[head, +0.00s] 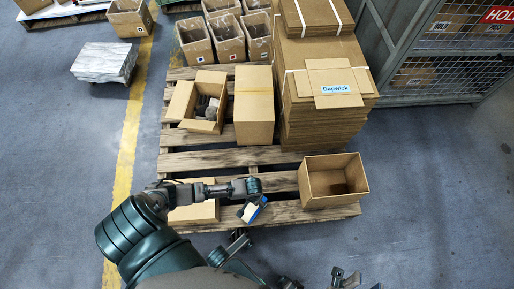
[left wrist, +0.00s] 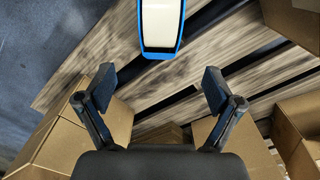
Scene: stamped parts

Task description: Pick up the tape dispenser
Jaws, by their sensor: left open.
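The tape dispenser (head: 254,209), blue with a pale cream part, is at the pallet's front edge, just below my left wrist in the head view. In the left wrist view the tape dispenser (left wrist: 161,22) is at the top, cut off by the frame edge. My left gripper (left wrist: 160,88) is open, its fingers wide apart and empty. The dispenser is beyond the fingertips, not between them. In the head view my left gripper (head: 246,207) is mostly hidden under the wrist. Dark parts at the bottom edge may belong to my right gripper; its state is unclear.
A wooden pallet (head: 185,161) carries an open box with grey items (head: 182,103), a closed carton (head: 254,118), a cardboard stack (head: 312,125) and an open box (head: 316,189) at front right. A low carton (head: 207,212) sits under my forearm. Clear floor lies right.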

